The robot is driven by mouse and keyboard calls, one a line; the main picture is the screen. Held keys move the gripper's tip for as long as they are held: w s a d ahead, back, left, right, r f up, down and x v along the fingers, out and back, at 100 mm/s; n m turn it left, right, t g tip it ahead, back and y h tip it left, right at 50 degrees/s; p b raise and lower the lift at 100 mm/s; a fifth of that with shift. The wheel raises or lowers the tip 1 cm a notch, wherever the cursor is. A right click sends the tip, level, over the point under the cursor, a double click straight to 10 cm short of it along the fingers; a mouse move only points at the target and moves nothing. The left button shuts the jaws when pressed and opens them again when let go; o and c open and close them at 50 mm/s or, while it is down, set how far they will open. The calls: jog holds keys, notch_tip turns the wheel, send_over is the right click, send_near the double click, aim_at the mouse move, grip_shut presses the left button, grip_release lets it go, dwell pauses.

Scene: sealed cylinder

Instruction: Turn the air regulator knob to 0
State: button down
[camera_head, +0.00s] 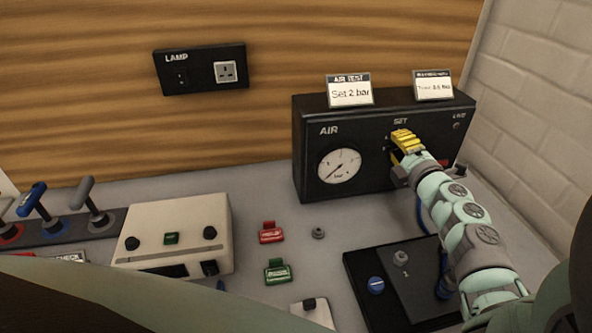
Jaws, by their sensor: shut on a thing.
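The black air unit (308,150) stands at the back right against the wooden wall, marked AIR on the left and SET on the right. Its round white gauge (339,165) has a thin needle that seems to lie toward the lower left. My gripper (404,142), with yellow fingers, is at the unit's front face just under the SET label. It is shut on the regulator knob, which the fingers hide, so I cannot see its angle. My pale green arm reaches in from the lower right.
Two cards, one reading "Set 2 bar" (350,91), stand on the unit. A black panel (362,290) lies below my arm. Red (271,233) and green (277,271) labelled pieces, a beige box (180,215) and levers (90,205) are further left. A brick wall bounds the right.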

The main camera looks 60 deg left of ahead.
jog(key=shift+f+n+b, duration=0.2)
jog(key=shift+n+b, duration=0.15)
jog(key=shift+n, duration=0.25)
jog(key=shift+w+d+r, duration=0.1)
jog(key=c, duration=0.6)
grip_release()
jog(key=shift+r, duration=0.1)
jog(key=v, duration=1.2)
jog(key=shift+r, duration=0.1)
